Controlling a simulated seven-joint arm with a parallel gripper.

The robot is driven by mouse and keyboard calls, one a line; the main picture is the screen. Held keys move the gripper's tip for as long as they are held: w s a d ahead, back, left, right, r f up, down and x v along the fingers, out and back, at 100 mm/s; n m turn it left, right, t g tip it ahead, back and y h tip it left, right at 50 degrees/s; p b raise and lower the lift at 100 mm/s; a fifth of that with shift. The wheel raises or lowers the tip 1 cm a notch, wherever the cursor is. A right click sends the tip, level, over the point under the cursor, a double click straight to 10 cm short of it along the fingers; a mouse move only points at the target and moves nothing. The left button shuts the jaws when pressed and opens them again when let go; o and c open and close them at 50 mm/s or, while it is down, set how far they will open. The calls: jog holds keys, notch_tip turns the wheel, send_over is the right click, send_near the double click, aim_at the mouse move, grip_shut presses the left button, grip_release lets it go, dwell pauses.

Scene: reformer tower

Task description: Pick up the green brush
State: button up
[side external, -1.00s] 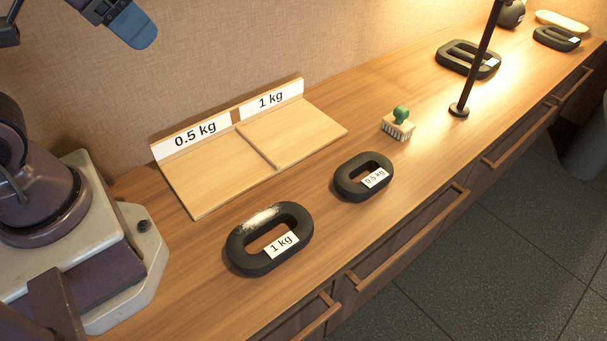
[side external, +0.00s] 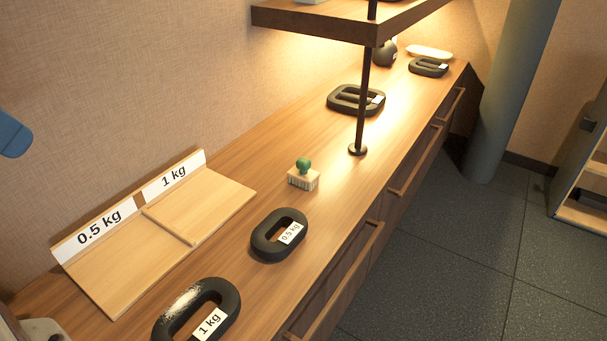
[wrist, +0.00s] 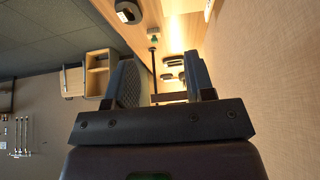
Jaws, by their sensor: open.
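The green brush (side external: 303,174) has a green knob handle on a pale block with light bristles. It stands upright, bristles down, on the wooden counter, and nothing touches it. It also shows small near the top of the wrist view (wrist: 154,37). My gripper (wrist: 162,74) is open and empty, its two fingers wide apart, well away from the brush. In the side view only a blue tip of my arm or gripper shows at the left edge.
A 0.5 kg weight (side external: 279,235) and a 1 kg weight (side external: 196,312) lie nearer the camera. A labelled wooden tray (side external: 215,195) is left of the brush. A lamp-like post (side external: 361,110) under a shelf (side external: 330,22) stands beyond it. Another dark weight (side external: 355,99) lies behind.

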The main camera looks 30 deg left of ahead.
jog(key=shift+o, duration=1.4)
